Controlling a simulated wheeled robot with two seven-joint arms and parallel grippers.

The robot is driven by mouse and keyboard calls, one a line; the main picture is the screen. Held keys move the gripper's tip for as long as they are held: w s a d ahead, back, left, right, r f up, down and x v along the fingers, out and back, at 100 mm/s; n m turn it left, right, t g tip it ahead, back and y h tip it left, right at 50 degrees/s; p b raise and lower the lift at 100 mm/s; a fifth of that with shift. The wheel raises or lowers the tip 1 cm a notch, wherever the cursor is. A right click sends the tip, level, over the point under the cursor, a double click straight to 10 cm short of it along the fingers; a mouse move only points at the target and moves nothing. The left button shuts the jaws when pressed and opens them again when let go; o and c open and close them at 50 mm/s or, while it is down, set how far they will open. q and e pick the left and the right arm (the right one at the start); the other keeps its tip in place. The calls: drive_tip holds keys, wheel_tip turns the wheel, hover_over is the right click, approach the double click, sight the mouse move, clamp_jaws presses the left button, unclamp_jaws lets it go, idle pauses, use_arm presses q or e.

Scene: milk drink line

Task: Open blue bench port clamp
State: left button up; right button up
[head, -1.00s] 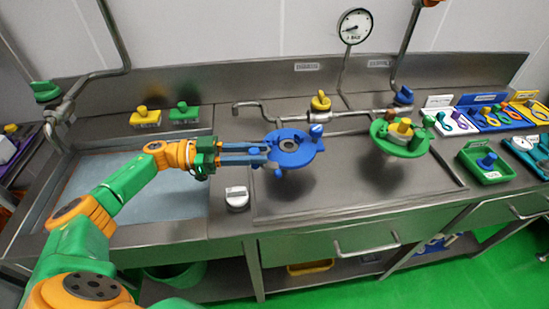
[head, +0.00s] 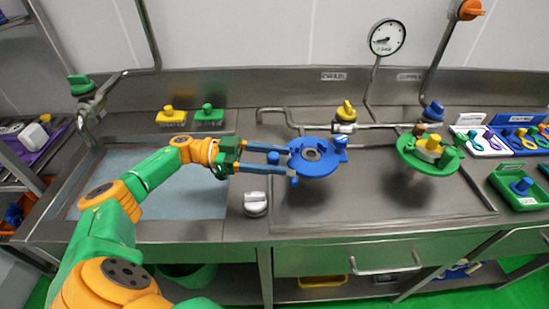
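The blue port clamp (head: 325,167) is a round blue disc with a grey centre opening, at the middle of the bench. A blue knob (head: 340,143) stands at its right rim, and another blue part (head: 293,181) hangs at its lower left. My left gripper (head: 289,158) reaches in from the left at the disc's left edge. Its two long blue-grey fingers are apart, with a small blue part (head: 273,159) showing between them. I cannot tell whether the fingers touch it. My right gripper is not in view.
A green port (head: 440,166) with a yellow centre stands to the right. A yellow-handled valve (head: 345,112) and pipe run behind the blue port. A grey-white knob (head: 256,203) sits at the front. A sink basin (head: 120,222) lies under my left arm. A gauge (head: 387,38) stands behind.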

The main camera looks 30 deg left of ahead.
use_arm(q)
drive_tip(key=b+v, duration=0.4)
drive_tip(key=v, duration=0.3)
drive_tip(key=shift+s, duration=0.1)
